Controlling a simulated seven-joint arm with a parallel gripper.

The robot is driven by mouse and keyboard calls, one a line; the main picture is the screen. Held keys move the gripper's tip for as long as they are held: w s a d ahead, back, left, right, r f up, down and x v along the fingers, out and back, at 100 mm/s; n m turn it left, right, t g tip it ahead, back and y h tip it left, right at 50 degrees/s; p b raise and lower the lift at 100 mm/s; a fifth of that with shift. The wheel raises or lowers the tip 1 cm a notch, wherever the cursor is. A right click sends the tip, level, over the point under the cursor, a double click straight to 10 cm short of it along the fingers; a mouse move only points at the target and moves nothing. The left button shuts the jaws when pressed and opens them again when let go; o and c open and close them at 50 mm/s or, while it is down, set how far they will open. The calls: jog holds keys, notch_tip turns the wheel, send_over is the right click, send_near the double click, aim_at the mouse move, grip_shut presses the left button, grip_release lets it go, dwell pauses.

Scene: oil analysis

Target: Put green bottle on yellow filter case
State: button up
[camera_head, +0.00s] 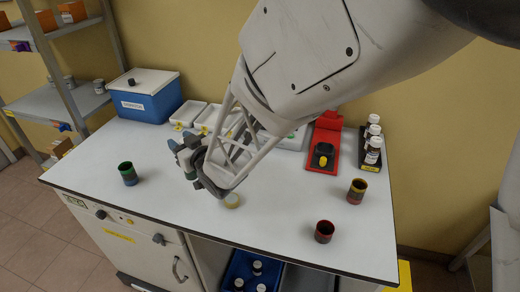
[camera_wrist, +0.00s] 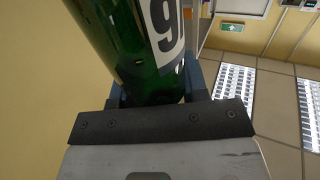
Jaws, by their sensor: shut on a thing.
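A green bottle (camera_wrist: 120,35) with a white label fills the upper middle of the wrist view. My gripper (camera_wrist: 158,92) is shut on it, with a dark blue finger at each side. In the head view my gripper (camera_head: 184,156) is above the left-middle of the table. The bottle cannot be made out clearly there. The yellow filter case seems to be the dark cup with a yellow band (camera_head: 357,191) at the table's right side. It stands upright, well to the right of my gripper and apart from it.
A green-rimmed cup (camera_head: 128,174) stands at the left and a red-rimmed cup (camera_head: 324,232) at the front right. A blue box (camera_head: 145,98), white trays, a red stand (camera_head: 326,140) and small bottles (camera_head: 373,148) line the back.

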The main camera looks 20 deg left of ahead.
jog(key=s+v, duration=0.1)
jog(key=v, duration=2.6)
jog(key=shift+a+r+n+g, duration=0.3)
jog(key=shift+r+n+g, duration=0.05)
jog(key=shift+n+g, duration=0.05)
jog(key=shift+w+a, duration=0.1)
jog(key=w+a+f, duration=0.1)
jog(key=w+a, duration=0.9)
jog(key=w, duration=0.1)
jog(key=shift+w+a+f, duration=0.25)
jog(key=shift+a+f, duration=0.05)
jog(key=shift+a, duration=0.05)
jog(key=shift+f, duration=0.1)
jog(key=shift+f, duration=1.8)
